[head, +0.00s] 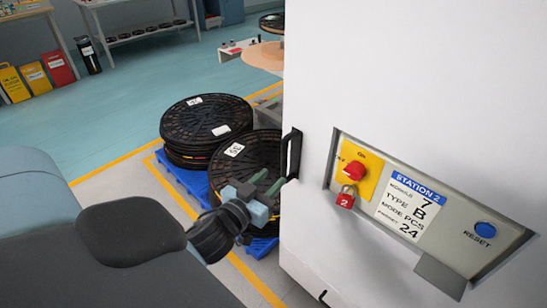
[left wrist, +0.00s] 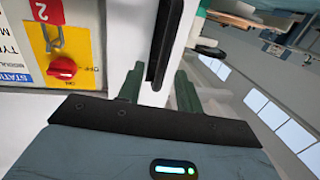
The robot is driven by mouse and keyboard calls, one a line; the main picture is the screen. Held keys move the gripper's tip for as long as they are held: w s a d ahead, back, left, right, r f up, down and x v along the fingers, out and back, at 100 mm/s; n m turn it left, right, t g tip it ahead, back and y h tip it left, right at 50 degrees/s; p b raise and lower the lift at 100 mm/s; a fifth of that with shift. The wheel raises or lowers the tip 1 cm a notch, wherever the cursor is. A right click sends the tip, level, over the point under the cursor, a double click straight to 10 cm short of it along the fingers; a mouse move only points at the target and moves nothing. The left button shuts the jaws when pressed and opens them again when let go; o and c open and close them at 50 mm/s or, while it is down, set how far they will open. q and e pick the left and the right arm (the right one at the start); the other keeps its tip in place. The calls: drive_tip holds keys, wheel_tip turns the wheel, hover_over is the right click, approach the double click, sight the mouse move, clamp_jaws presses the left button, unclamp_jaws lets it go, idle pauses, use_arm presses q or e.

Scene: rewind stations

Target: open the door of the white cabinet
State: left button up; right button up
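The white cabinet (head: 410,80) fills the right side of the head view. I see no open gap at its door. A black vertical bar handle (head: 291,152) sits at the left edge of its front face. My left gripper (head: 266,182) is just left of and below the handle, with its greenish fingers pointing toward it. In the left wrist view, the handle (left wrist: 160,45) stands between the two spread fingers of this gripper (left wrist: 158,88), with a gap on the left finger's side. Contact with the right finger cannot be told. My right gripper is not in view.
A recessed panel (head: 425,255) on the cabinet holds a red switch (head: 355,170), a red padlock (head: 346,197), a station label (head: 410,205) and a blue reset button (head: 485,230). Black reels (head: 206,122) are stacked on a blue pallet (head: 197,184) left of the cabinet. Open floor lies farther left.

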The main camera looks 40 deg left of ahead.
sight(282, 159)
use_arm(q)
drive_tip(key=shift+w+a+r, duration=0.2)
drive_tip(key=shift+w+a, duration=0.1)
drive_tip(key=shift+w, duration=1.05)
drive_tip(key=shift+w+a+r, duration=0.2)
drive_tip(key=shift+w+a, duration=0.1)
drive_tip(key=shift+w, duration=1.1)
drive_tip(key=shift+w+a+r, duration=0.2)
drive_tip(key=shift+w+a, duration=0.1)
drive_tip(key=shift+w, duration=1.05)
drive_tip(key=shift+c, duration=0.2)
clamp_jaws()
